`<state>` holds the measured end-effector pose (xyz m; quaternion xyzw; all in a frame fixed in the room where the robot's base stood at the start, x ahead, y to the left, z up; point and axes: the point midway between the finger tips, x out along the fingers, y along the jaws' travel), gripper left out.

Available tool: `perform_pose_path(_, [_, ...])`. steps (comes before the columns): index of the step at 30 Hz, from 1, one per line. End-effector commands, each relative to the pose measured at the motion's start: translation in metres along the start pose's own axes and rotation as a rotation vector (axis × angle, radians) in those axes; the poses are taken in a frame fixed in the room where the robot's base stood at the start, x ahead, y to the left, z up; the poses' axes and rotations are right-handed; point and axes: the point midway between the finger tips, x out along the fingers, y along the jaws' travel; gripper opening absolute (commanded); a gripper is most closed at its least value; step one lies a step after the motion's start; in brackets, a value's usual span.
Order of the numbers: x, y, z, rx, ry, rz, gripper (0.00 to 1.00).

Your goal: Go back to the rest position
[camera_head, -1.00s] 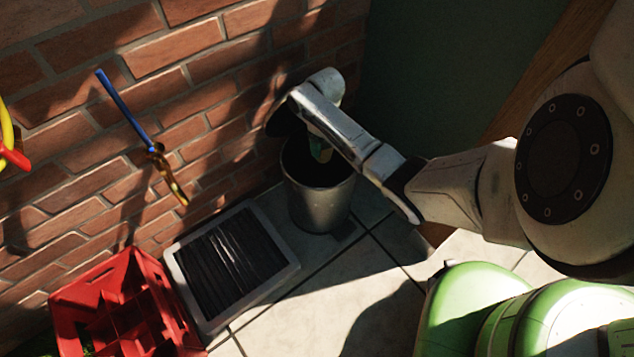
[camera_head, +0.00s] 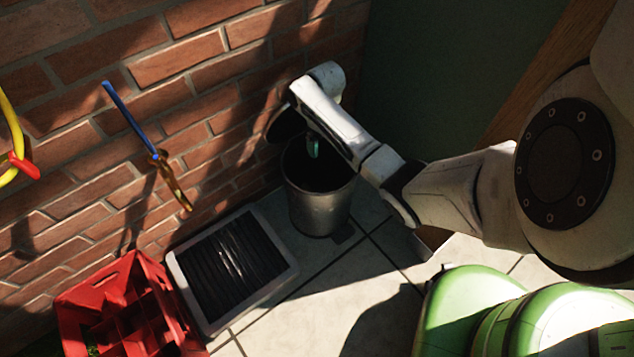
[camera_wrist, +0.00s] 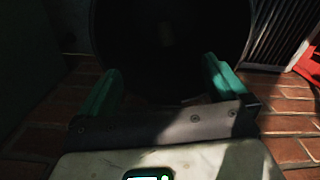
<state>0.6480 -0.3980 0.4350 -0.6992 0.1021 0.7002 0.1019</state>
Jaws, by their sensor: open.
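My gripper (camera_wrist: 163,92) shows in the wrist view with its two green fingers apart and nothing between them. The dark mouth of a metal bucket (camera_wrist: 240,12) lies just beyond the fingertips. In the head view my arm reaches from the right to above the same grey bucket (camera_head: 320,210), which stands on the tiles by the brick wall. One green finger shows over the bucket's mouth; the rest of the gripper is hidden behind my arm. The inside of the bucket is too dark to make out.
A grey-framed tray with a dark ribbed surface (camera_head: 232,262) lies left of the bucket. A red crate (camera_head: 120,310) with compartments stands at the lower left. A blue-handled tool (camera_head: 127,118) and a yellow-red item (camera_head: 14,140) hang by the brick wall (camera_head: 210,60).

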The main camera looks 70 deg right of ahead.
Motion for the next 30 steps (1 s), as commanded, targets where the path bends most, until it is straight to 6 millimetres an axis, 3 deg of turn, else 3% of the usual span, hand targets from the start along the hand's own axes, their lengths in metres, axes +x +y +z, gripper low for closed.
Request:
perform_pose_path(1, [-0.012,-0.001,0.0,-0.001,0.001,-0.001,1.0])
perform_pose_path(7, [-0.029,-0.001,0.0,0.0,0.001,0.0,1.0])
perform_pose_path(30, [-0.031,0.0,0.0,0.0,0.0,0.0,1.0])
